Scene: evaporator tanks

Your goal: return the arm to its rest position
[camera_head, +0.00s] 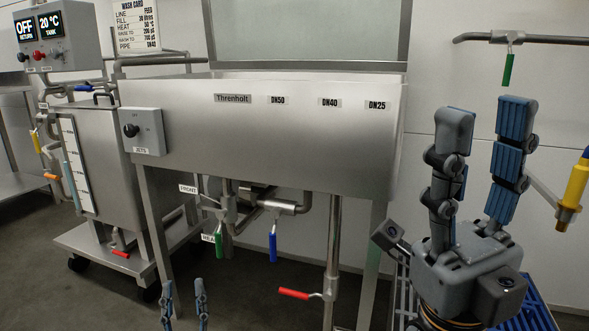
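My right gripper (484,114) stands large at the right of the head view, fingers pointing up. Its two blue-padded fingers are apart with only the pale wall visible between them. My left gripper (184,285) shows only as two blue-padded fingertips at the bottom edge, left of centre. They are apart and nothing shows between them; the rest of that arm is out of view.
A wheeled cart (95,245) with a smaller tank stands at left under a control box (42,40). Pipes with green, blue and red valve handles (293,293) hang below the big tank. A blue crate (535,312) is behind my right gripper; a yellow-handled tool (576,182) is at far right.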

